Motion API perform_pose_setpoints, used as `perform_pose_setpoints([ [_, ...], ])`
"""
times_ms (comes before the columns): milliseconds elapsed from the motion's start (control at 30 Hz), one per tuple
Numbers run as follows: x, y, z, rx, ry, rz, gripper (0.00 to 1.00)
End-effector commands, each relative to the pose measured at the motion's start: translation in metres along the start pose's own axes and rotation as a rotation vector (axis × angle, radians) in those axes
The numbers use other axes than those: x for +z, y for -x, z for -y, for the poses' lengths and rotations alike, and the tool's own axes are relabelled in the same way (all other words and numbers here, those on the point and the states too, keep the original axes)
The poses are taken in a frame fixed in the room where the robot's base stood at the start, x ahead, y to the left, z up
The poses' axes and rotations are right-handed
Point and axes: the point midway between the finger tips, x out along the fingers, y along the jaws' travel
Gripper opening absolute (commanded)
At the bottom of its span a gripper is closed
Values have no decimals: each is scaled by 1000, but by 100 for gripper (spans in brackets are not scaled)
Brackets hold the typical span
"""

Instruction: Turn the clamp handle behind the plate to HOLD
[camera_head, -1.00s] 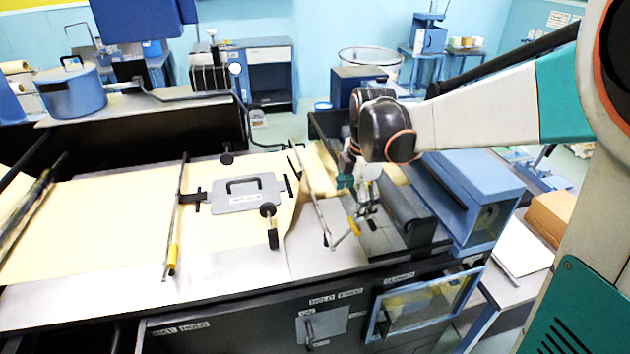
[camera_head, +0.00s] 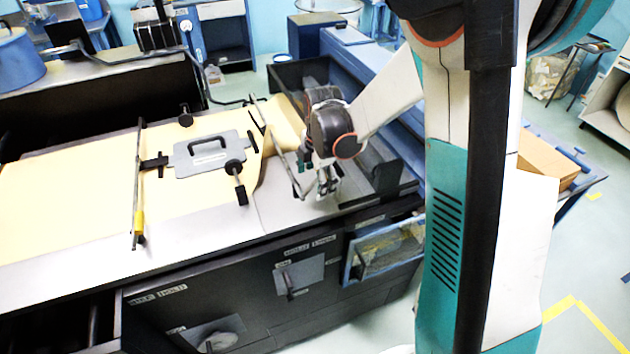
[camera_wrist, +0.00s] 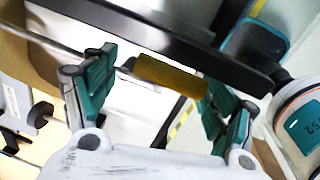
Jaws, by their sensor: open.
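My gripper (camera_head: 326,190) is over the right part of the bench top, beside a thin rod (camera_head: 284,174). In the wrist view its green fingers (camera_wrist: 160,95) are apart, with a yellow grip (camera_wrist: 170,75) showing between or beyond them; I cannot tell whether they touch it. On the bench front, a small handle (camera_head: 288,287) hangs on a grey plate (camera_head: 308,272) below HOLD and FREE labels. Another grey plate (camera_head: 190,338) with a rounded part sits lower left, below more labels. I cannot tell which is the clamp handle, or whether one is hidden.
A blue-framed clear panel (camera_head: 352,262) stands at the front right of the bench. A grey plate with a black handle (camera_head: 205,168) lies on the pale paper (camera_head: 60,205). A yellow-ended rod (camera_head: 138,205) crosses the paper. Floor is open at the lower right.

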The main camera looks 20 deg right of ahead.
Motion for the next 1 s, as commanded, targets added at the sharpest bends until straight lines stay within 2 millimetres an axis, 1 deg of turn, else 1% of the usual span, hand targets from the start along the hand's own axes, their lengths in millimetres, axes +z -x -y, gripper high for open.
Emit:
perform_pose_setpoints([
  [133,0,-7,0,0,0,0,78],
  [367,0,-7,0,0,0,0,78],
  [400,0,-7,0,0,0,0,75],
  [567,0,-7,0,0,0,0,39],
  [600,0,-7,0,1,0,0,30],
  [667,0,-7,-1,2,0,0,18],
  [1000,0,-7,-2,3,0,0,11],
])
